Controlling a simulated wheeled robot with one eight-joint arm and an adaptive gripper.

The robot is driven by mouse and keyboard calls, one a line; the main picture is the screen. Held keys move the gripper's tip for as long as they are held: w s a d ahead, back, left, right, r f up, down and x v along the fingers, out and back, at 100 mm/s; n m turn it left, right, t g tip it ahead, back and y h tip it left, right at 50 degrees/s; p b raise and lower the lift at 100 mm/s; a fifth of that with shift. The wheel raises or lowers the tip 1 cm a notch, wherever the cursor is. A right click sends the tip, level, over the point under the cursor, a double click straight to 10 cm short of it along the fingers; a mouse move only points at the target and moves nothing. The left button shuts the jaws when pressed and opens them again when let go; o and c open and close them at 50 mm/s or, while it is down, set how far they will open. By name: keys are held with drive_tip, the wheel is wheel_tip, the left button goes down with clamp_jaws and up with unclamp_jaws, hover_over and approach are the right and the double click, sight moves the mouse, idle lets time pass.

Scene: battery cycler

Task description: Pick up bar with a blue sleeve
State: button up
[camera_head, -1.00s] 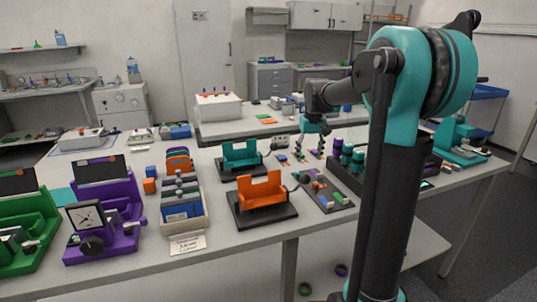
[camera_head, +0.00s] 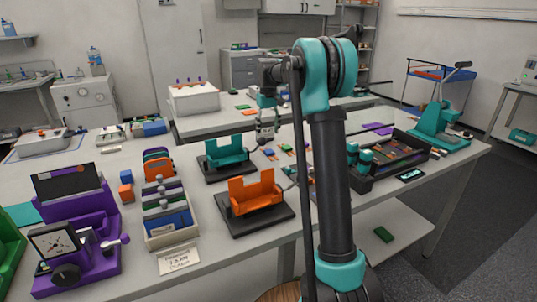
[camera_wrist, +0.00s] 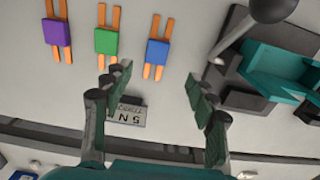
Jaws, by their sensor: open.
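The bar with a blue sleeve (camera_wrist: 157,53) lies flat on the light table near the middle of the wrist view. Its orange ends show above and below the sleeve. Bars with a green sleeve (camera_wrist: 106,41) and a purple sleeve (camera_wrist: 57,32) lie to its left in a row. My gripper (camera_wrist: 158,84) is open and empty. Its fingers stand apart to the left and right of the blue-sleeved bar's lower end in the picture. In the head view my gripper (camera_head: 266,136) points down over the table behind the orange fixture; the small bars there are hard to tell apart.
A teal fixture on a dark base (camera_wrist: 285,62) stands close to the right of the blue-sleeved bar. A small label plate (camera_wrist: 126,114) lies below the row. In the head view an orange fixture (camera_head: 256,191) stands nearer, and a dark tray (camera_head: 395,160) lies to the right.

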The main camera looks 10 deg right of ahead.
sight(269, 151)
drive_tip(key=f, duration=0.9)
drive_tip(key=shift+w+d+f, duration=0.15)
drive_tip(key=shift+d, duration=0.05)
drive_tip(key=shift+c, duration=0.4)
clamp_jaws()
